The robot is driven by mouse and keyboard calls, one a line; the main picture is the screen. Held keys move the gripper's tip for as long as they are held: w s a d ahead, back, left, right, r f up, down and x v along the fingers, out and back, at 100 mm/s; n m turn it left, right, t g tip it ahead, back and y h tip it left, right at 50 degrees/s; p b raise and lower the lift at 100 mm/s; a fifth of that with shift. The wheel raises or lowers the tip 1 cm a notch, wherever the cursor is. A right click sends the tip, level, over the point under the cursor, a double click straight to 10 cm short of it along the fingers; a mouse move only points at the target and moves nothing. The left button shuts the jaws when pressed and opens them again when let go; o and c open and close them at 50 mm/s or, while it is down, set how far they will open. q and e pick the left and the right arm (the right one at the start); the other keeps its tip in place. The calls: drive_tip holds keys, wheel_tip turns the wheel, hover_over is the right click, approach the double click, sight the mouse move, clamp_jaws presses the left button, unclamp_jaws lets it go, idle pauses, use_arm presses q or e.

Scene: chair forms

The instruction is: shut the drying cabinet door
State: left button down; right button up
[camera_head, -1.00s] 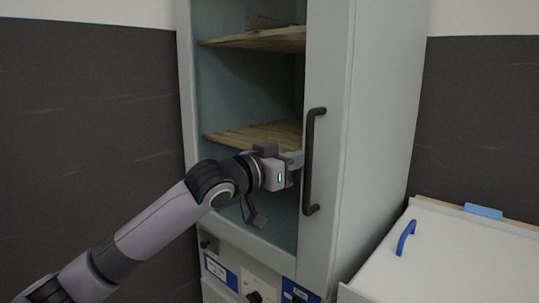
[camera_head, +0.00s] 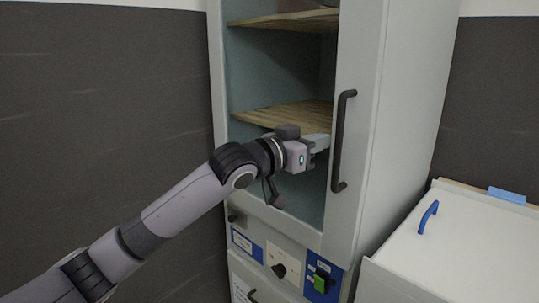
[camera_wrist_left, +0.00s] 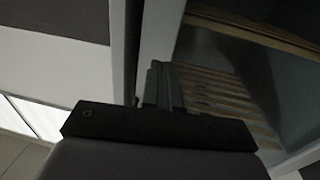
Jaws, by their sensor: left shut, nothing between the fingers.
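The drying cabinet (camera_head: 218,70) stands ahead, pale grey-green, with its inside showing. My right gripper is not in view.
Wooden shelves (camera_head: 285,113) are inside the cabinet. Below are a control panel with a green switch (camera_head: 320,284) and a dark knob (camera_head: 278,270). A dark wall is behind.

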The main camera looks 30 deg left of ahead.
use_arm(q)
drive_tip(key=shift+s+d+b+v, duration=0.3)
drive_tip(key=shift+d+b+v, duration=0.35)
drive_tip(key=shift+v, duration=4.7)
drive_tip(key=s+d+f+n+g+y+p, duration=0.1)
drive_tip(key=s+f+n+g+y+p, duration=0.2)
drive_tip(key=f, duration=1.9)
drive_tip(key=s+f+g+y+p, duration=0.2)
drive_tip(key=s+f+y+p, duration=0.1)
drive_tip(key=s+f, duration=1.6)
drive_tip(key=shift+s+a+f+g+p, duration=0.15)
drive_tip(key=shift+s+a+g+p, duration=0.25)
drive_tip(key=shift+s+p, duration=0.35)
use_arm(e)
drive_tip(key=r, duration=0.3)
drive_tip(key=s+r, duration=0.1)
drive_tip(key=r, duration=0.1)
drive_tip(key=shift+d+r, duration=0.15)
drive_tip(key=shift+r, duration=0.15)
